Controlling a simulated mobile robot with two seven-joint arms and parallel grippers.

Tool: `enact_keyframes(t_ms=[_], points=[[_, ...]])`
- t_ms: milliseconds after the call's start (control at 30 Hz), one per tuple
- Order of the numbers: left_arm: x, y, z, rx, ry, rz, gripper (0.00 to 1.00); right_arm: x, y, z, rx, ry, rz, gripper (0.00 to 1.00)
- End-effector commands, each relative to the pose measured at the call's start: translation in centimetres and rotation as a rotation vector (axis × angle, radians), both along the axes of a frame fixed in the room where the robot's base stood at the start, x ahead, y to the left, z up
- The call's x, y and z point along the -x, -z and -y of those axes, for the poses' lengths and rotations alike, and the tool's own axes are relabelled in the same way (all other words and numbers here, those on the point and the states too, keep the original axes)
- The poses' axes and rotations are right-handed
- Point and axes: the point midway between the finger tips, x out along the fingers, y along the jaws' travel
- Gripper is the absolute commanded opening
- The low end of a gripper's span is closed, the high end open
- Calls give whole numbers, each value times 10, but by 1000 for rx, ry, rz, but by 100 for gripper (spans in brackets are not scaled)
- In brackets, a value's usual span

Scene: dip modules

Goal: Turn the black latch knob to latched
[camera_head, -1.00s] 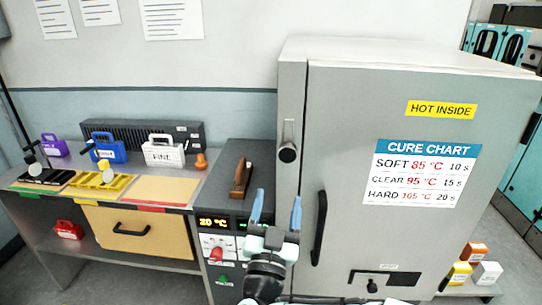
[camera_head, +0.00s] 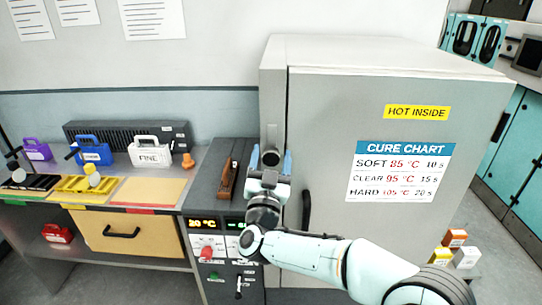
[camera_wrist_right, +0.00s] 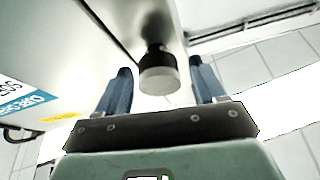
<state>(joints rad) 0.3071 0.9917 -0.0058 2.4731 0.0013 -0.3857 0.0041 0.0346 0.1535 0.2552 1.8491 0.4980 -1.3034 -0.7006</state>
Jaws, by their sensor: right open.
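The black latch knob (camera_head: 270,157) is at the lower end of a grey upright bar on the left edge of the grey oven's front. My right gripper (camera_head: 271,163) is at the knob, with one blue finger on either side of it. In the right wrist view the knob (camera_wrist_right: 158,72) shows a dark collar and a grey face between the open fingers (camera_wrist_right: 162,88), with gaps on both sides. I cannot tell how deep the fingers reach around it. My left gripper is out of view.
The oven door has a black handle (camera_head: 306,210) just right of my gripper and a cure chart (camera_head: 401,172). A control panel with a red knob (camera_head: 207,252) stands to the left. A brown handled object (camera_head: 229,180) lies on top of that unit. My right forearm covers the oven's lower front.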

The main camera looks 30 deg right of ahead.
Motion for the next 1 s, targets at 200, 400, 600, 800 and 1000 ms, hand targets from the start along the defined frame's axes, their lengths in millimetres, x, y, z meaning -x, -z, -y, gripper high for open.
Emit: enact_keyframes(t_ms=[200,400,600,800,1000], points=[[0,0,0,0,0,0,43,0,0,0,0,0,0,63],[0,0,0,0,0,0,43,0,0,0,0,0,0,0],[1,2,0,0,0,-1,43,0,1,0,-8,-1,5,0],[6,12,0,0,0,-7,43,1,2,-1,-60,-1,38,0],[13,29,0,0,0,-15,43,1,3,-1,-174,-1,109,0]])
